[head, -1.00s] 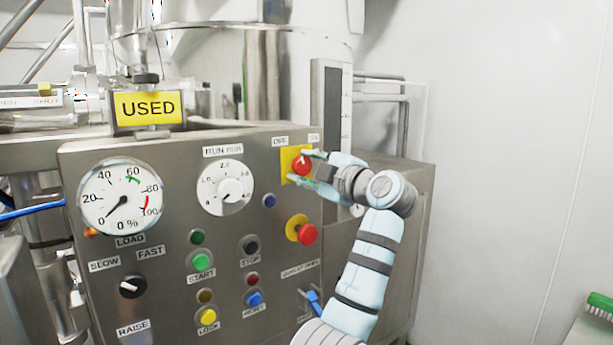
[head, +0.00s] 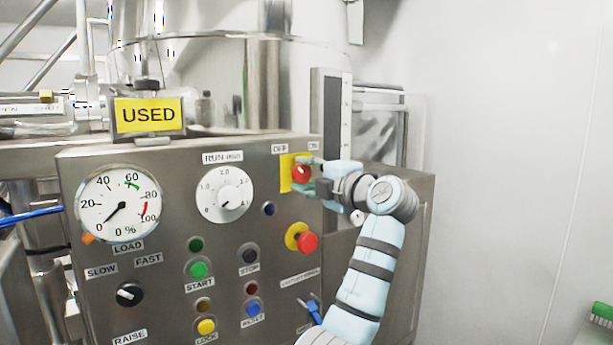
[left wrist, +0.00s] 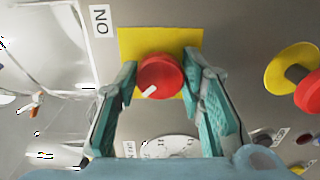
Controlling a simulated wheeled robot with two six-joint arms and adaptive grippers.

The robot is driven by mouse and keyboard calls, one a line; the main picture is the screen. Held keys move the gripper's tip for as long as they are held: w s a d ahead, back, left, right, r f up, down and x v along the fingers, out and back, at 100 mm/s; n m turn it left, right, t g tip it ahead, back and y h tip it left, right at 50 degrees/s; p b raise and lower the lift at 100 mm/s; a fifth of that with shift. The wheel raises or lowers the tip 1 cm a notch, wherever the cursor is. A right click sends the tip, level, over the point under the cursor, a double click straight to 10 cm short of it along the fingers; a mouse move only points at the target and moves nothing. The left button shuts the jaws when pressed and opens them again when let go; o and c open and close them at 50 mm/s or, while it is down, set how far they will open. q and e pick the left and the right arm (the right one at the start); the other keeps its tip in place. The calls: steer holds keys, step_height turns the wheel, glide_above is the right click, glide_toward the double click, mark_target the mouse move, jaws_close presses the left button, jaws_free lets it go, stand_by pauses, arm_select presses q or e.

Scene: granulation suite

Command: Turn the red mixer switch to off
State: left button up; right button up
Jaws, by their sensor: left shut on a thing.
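The red mixer switch (head: 302,173) is a round knob with a white pointer mark on a yellow plate (head: 286,174), high on the right of the steel panel. The OFF label (head: 279,149) is above left of it and the ON label (head: 313,146) above right. My left gripper (head: 304,174) is shut on the knob, one finger on each side. The left wrist view shows the knob (left wrist: 160,77) between the teal fingers (left wrist: 162,84). There the white mark points down and left, which on the panel is up and toward OFF. My right gripper is not in view.
Below the switch is a red mushroom button (head: 307,243) on a yellow collar. A yellow USED sign (head: 148,115) stands above the panel. Free room lies to the right.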

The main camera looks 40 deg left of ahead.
arm_select(q)
steer(key=o, duration=1.1)
steer(key=shift+o, duration=0.2)
steer(key=v, duration=1.2)
